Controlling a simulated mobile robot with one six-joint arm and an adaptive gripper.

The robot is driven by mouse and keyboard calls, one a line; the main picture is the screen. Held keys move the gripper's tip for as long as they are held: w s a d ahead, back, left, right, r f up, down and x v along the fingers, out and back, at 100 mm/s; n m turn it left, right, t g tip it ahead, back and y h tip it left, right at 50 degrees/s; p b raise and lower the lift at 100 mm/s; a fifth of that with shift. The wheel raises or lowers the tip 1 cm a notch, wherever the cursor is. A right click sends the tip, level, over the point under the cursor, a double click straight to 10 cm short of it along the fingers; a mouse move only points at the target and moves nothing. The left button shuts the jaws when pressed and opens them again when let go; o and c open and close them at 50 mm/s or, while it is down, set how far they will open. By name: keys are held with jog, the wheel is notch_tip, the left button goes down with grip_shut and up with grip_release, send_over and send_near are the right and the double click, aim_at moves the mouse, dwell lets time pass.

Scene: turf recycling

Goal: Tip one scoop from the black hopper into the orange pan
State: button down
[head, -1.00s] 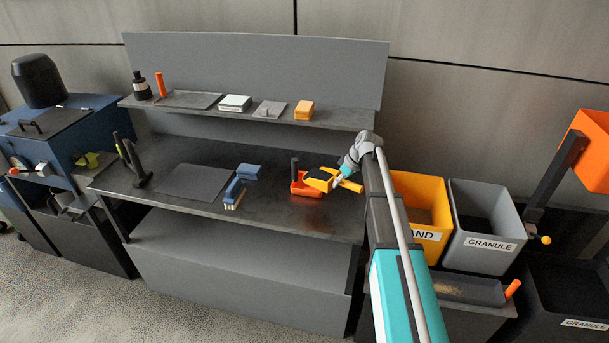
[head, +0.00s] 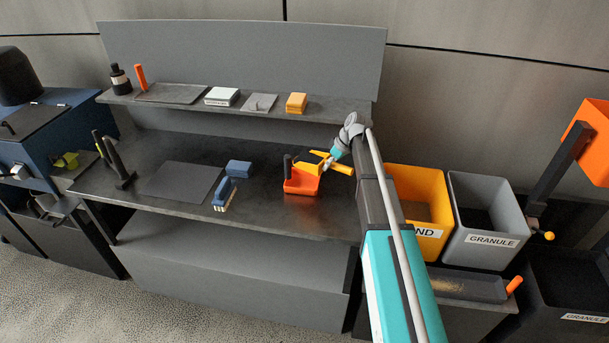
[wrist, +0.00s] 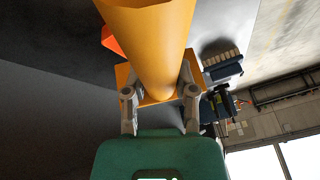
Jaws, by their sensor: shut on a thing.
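The orange pan (head: 302,184) stands on the workbench, with a dark upright handle at its left. My gripper (head: 331,160) is shut on the yellow scoop (head: 311,168), which is tipped above the pan's back right part. The wrist view shows the scoop's rounded yellow body (wrist: 150,45) between the two fingers (wrist: 158,98). A corner of the orange pan (wrist: 110,40) shows beside it. The scoop's inside and the pan's contents are hidden. A black bin (head: 565,285) labelled GRANULE stands at lower right; I cannot tell if it is the hopper.
A yellow bin (head: 431,238), its label partly hidden, and a grey GRANULE bin (head: 493,240) stand right of the bench. A blue brush (head: 224,190) and a dark mat (head: 182,182) lie left of the pan. A shelf with small items runs behind.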

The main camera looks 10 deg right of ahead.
jog(key=shift+w, duration=0.3)
jog(key=shift+a, duration=0.1)
jog(key=shift+f, duration=0.1)
